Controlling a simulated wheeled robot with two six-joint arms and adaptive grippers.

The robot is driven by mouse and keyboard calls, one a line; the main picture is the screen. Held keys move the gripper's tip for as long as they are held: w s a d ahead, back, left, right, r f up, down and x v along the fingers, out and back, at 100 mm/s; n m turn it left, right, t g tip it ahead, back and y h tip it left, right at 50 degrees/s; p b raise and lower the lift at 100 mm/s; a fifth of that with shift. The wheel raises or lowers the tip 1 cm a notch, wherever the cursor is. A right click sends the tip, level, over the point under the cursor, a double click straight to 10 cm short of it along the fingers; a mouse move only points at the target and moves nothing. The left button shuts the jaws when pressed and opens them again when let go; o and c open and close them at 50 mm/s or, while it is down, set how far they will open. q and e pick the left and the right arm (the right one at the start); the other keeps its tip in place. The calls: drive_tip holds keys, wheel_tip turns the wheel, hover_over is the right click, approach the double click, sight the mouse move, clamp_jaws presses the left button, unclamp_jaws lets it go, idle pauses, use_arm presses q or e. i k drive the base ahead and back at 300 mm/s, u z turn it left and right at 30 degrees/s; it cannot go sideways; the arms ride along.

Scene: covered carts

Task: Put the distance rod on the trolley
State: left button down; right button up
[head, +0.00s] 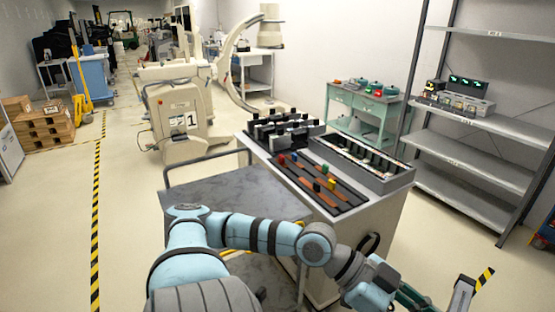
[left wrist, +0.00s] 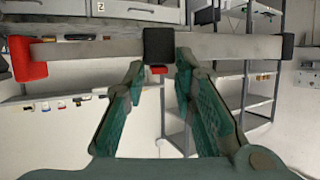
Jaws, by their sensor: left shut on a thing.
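The distance rod (left wrist: 100,50) is a grey bar with a red block at its left end, a black block in the middle and a black cap at its right end. In the left wrist view it lies crosswise at the tips of my left gripper (left wrist: 160,75), which is shut on its middle block. In the head view my left gripper (head: 425,300) is at the bottom right, partly cut off, beside the rod's dark-capped end (head: 459,296). The trolley (head: 205,192) has a grey top and a rail handle, left of the gripper; my arm crosses in front of it. My right gripper is out of view.
A white cart (head: 378,228) beside the trolley carries a black tray with coloured blocks and dark racks. Grey shelves (head: 470,120) stand at the right. A green table (head: 365,112) is behind. The visible trolley top is bare, and floor at the left is free.

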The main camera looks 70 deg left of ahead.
sight(216, 206)
drive_tip(key=u, duration=0.35)
drive_tip(key=i, duration=1.95)
drive_tip(key=u, duration=1.8)
drive_tip(key=i, duration=1.05)
drive_tip(key=u, duration=1.05)
